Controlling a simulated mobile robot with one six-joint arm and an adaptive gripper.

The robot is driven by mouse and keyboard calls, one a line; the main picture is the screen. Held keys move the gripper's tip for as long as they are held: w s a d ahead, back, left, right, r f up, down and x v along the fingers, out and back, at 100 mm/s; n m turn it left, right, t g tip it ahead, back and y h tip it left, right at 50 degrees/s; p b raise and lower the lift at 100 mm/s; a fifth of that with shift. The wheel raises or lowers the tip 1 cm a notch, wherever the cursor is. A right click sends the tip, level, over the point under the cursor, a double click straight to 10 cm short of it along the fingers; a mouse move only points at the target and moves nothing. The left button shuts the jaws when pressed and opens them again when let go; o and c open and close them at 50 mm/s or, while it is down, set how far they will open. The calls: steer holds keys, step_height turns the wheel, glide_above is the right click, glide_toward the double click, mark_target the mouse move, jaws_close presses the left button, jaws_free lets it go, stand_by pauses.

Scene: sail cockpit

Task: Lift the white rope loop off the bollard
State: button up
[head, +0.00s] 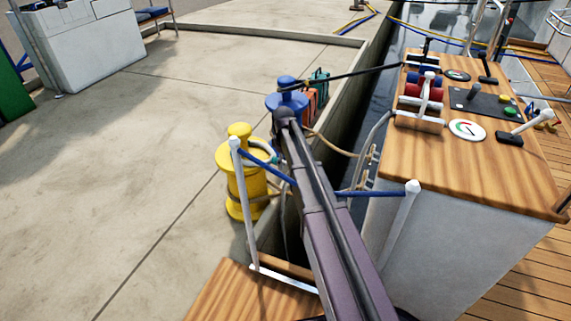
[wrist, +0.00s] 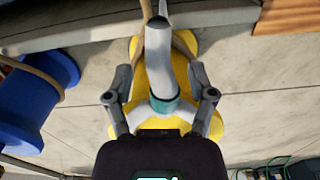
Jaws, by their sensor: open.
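The yellow bollard (head: 240,185) stands on the quay edge, left of my arm in the head view. Part of the white rope loop (head: 266,149) shows at its upper right side, with a teal band; my arm hides what lies further right. In the wrist view the thick white loop (wrist: 160,62) runs over the yellow bollard (wrist: 147,84), with its teal band near my palm. My gripper (wrist: 161,78) is open, one finger on each side of the loop. I cannot tell whether the fingers touch it. My gripper is hidden in the head view.
A blue bollard (head: 288,98) with a dark line stands just beyond; it shows at left in the wrist view (wrist: 38,95). A white rail post (head: 240,190) with blue rope stands before the yellow bollard. The wooden console (head: 475,170) is at right. Open concrete lies left.

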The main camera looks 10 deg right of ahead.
mark_target(275, 158)
jaws_close()
stand_by(0.3)
steer(key=shift+s+r+p, duration=0.1)
steer(key=shift+r+p, duration=0.5)
stand_by(0.5)
steer(key=shift+w+a, duration=0.25)
steer(key=shift+a, duration=0.05)
steer(key=shift+w+a, duration=0.65)
steer(key=shift+a, duration=0.2)
steer(key=shift+w+a, duration=0.3)
steer(key=shift+a, duration=0.05)
steer(key=shift+r, duration=0.25)
